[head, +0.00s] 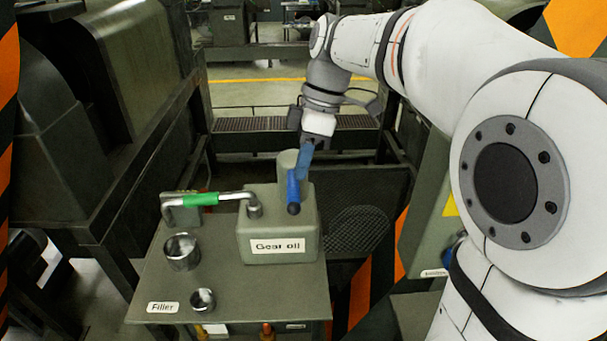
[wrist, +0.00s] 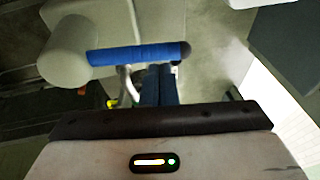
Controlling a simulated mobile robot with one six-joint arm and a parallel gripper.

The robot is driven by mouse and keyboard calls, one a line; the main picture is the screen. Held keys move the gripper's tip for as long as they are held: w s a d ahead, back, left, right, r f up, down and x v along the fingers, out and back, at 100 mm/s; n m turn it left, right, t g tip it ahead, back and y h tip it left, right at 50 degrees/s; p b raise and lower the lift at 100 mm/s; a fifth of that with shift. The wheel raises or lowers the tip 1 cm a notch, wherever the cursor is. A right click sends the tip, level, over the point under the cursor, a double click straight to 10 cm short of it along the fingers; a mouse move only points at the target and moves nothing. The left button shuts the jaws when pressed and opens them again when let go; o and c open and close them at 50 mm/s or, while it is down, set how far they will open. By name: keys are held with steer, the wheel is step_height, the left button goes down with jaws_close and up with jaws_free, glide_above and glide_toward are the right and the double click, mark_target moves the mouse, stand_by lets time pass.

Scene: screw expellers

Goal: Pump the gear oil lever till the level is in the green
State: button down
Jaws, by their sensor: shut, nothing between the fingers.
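The grey gear oil unit (head: 280,228), labelled "Gear oil", stands on a grey table at lower centre in the head view. A lever with a blue grip (head: 293,190) is at its top right; the grip also spans the upper part of the wrist view (wrist: 135,53). My gripper (head: 304,168) has blue fingers, shut and empty, right behind the grip. In the wrist view the closed fingertips (wrist: 162,68) end at the grip's edge near its dark end; I cannot tell whether they touch. No level gauge can be made out.
A bent metal pipe with a green sleeve (head: 200,199) extends left from the unit. Two open metal cups, a larger (head: 182,252) and a smaller (head: 203,299), sit on the table (head: 240,300) by a "Filler" label (head: 163,307). Dark machinery (head: 70,190) stands left.

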mark_target(299, 207)
steer(key=shift+x, duration=1.65)
steer(key=shift+s+f+t+b, duration=0.2)
steer(key=shift+f+t+b, duration=0.2)
steer(key=shift+f+b, duration=0.6)
steer(key=f+t+b, duration=0.1)
steer(key=b, duration=0.3)
steer(key=s+f+t+b, duration=0.1)
steer(key=f+b, duration=0.1)
steer(key=b, duration=0.3)
steer(key=shift+s+f+t, duration=0.1)
steer(key=shift+f+t, duration=0.1)
steer(key=shift+t, duration=0.2)
steer(key=shift+s+f+b, duration=0.15)
steer(key=shift+f+b, duration=0.5)
steer(key=shift+b, duration=0.35)
steer(key=shift+f, duration=0.1)
